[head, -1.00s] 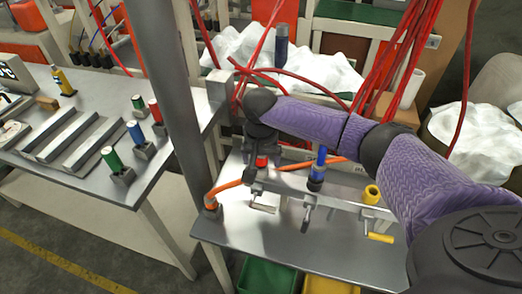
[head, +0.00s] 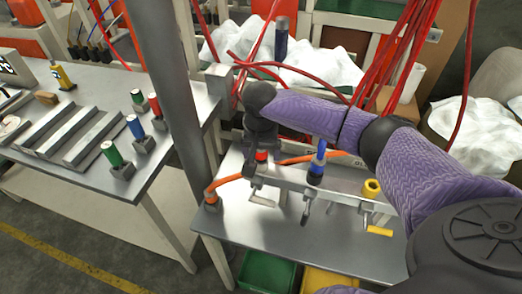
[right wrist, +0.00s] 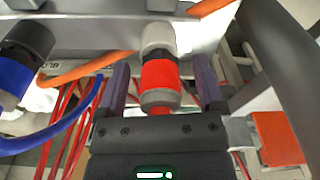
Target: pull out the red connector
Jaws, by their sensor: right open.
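In the right wrist view the red connector (right wrist: 160,75) lies between the two fingers of my right gripper (right wrist: 161,82), with a gap visible on each side. My right gripper (head: 260,142) is open and hangs over the connector from above. Its fingertips are mostly hidden in the head view. My left gripper is not in view.
A blue connector (head: 317,165) and a yellow one (head: 371,188) stand to the right on the same rail. Small levers project from the rail's front. A grey post (head: 172,90) rises to the left. Red cables hang behind. A second bench (head: 70,170) holds more connectors.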

